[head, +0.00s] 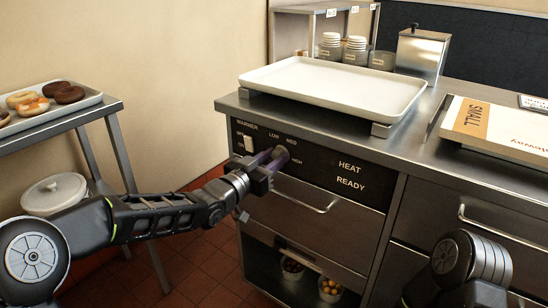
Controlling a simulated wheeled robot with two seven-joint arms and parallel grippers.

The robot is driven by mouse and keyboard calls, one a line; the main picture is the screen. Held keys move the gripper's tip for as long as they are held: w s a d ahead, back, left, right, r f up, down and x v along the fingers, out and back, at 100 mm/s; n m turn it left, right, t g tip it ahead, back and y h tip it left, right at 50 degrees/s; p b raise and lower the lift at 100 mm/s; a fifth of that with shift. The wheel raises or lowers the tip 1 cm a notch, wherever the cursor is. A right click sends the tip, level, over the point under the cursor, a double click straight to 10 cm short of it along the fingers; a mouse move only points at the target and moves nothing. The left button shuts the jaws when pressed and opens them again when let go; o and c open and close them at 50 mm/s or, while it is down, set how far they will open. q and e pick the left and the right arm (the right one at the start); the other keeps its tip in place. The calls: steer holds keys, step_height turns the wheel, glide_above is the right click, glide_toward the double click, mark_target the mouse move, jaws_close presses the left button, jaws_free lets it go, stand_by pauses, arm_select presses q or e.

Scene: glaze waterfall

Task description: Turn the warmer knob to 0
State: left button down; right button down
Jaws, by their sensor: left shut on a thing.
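The warmer panel (318,165) is a black strip on the steel counter's front, with the words WARMER, LOW, MED, HIGH, HEAT and READY. My left gripper (276,156) reaches in from the left and its purple fingers are against the panel, between the LOW, MED and HIGH marks. The fingers are shut on the warmer knob, which they hide, so I cannot tell where its pointer stands. My right arm shows at the lower right, but its gripper is out of view.
A white switch (249,143) is left of my fingers. A drawer handle (305,200) sits below. A white tray (335,85) and a SMALL box (495,125) lie on the counter. A doughnut tray (50,112) stands on the left table.

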arm_select(q)
steer(key=c, duration=1.1)
jaws_free()
steer(key=shift+o, duration=0.2)
steer(key=v, duration=0.8)
steer(key=shift+p, duration=0.4)
steer(key=shift+w, duration=0.1)
